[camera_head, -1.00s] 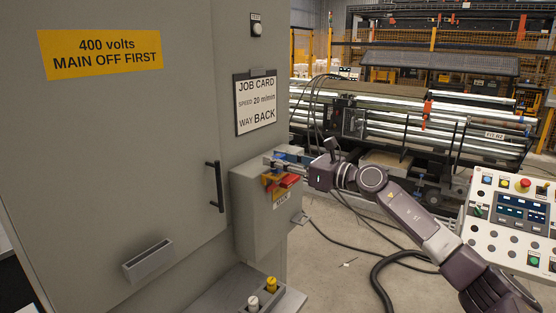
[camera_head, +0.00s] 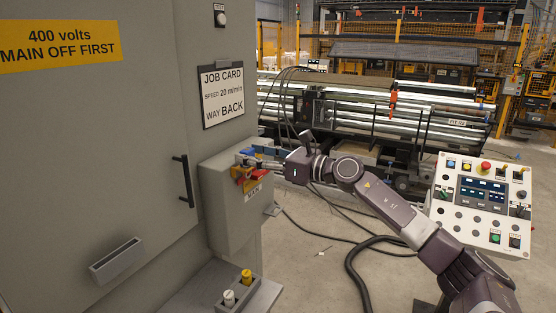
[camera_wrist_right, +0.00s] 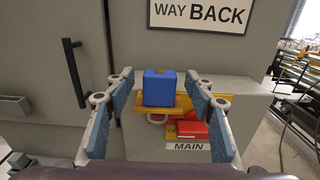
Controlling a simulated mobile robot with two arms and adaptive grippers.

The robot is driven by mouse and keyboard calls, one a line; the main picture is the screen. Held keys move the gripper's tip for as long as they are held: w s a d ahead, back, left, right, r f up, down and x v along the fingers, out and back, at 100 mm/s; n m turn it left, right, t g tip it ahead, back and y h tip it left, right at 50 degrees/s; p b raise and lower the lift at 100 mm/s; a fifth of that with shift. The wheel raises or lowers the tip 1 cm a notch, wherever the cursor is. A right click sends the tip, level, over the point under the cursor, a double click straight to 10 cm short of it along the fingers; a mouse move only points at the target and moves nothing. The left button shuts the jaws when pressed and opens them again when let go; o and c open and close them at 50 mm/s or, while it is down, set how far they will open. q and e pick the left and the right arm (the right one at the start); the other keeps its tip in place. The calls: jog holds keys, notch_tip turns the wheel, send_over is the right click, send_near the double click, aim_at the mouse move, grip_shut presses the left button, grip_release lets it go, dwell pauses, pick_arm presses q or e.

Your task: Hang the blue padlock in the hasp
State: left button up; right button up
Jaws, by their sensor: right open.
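The blue padlock (camera_wrist_right: 161,88) shows in the right wrist view, body up, at a yellow hasp plate (camera_wrist_right: 184,103) on the front of a grey switch box. A pale shackle loop shows below the plate; I cannot tell whether it passes through a hole. My right gripper (camera_wrist_right: 162,92) is open, its blue-padded fingers either side of the padlock with gaps. In the head view my right gripper (camera_head: 258,156) is at the box front, and the padlock is hard to make out there. A red handle (camera_wrist_right: 195,128) sits below the plate. My left gripper is not in view.
The grey switch box (camera_head: 222,200) juts from a large cabinet (camera_head: 95,150) with a black door handle (camera_head: 187,181). A control panel (camera_head: 483,205) stands at right. A cable (camera_head: 352,265) crosses the floor. A low box with two knobs (camera_head: 238,290) is below.

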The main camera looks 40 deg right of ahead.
jog(key=v, duration=1)
dwell(0.7)
